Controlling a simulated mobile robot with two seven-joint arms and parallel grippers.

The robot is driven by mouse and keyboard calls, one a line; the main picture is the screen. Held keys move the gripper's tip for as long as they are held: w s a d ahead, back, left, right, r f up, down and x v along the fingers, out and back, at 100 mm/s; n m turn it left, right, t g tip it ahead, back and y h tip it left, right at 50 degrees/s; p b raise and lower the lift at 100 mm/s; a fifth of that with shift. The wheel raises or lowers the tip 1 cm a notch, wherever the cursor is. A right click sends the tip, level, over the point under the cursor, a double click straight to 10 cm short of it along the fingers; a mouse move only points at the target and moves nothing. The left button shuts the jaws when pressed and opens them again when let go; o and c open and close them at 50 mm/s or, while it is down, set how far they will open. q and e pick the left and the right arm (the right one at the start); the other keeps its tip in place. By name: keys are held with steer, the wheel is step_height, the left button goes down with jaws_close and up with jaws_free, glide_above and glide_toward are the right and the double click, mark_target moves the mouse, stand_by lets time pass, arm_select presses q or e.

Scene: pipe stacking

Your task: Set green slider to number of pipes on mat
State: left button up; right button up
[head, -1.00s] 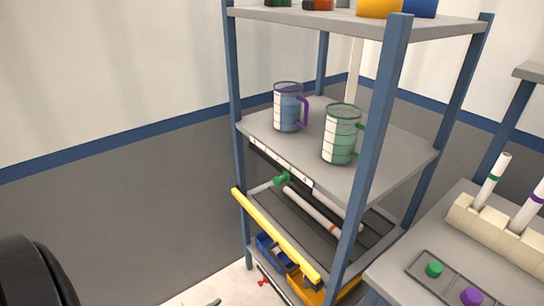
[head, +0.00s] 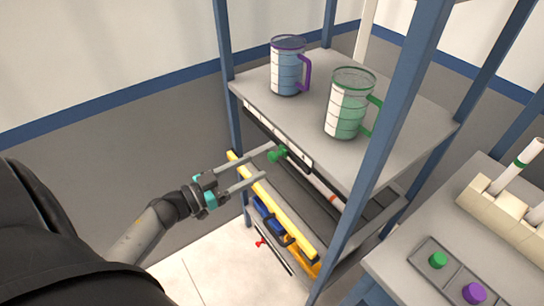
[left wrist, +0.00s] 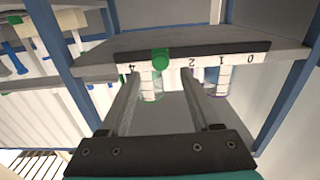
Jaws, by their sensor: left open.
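The green slider (head: 277,155) is a knob on the numbered strip (head: 302,157) along the front edge of the shelf with the mugs. In the left wrist view the slider (left wrist: 160,58) sits between the 4 and the 2, covering the mark there. My left gripper (head: 270,161) is open, its fingertips close to the slider; contact is unclear. In the left wrist view the slider lies ahead, between the lines of the fingers. The dark mat (head: 312,196) is on the shelf below. A white pipe with an orange band shows in part there; the rest is hidden.
A purple-handled mug (head: 287,72) and a green-handled mug (head: 346,112) stand above the strip. A yellow bar (head: 285,215) runs along the lower shelf's front. Blue shelf posts (head: 385,120) flank the shelves. A table at right holds a pipe rack (head: 487,205) and green and purple knobs.

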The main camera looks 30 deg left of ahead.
mark_target(270, 158)
arm_select(q)
steer(key=x, duration=0.7)
steer(key=shift+w, duration=0.1)
jaws_close()
stand_by(0.4)
stand_by(0.9)
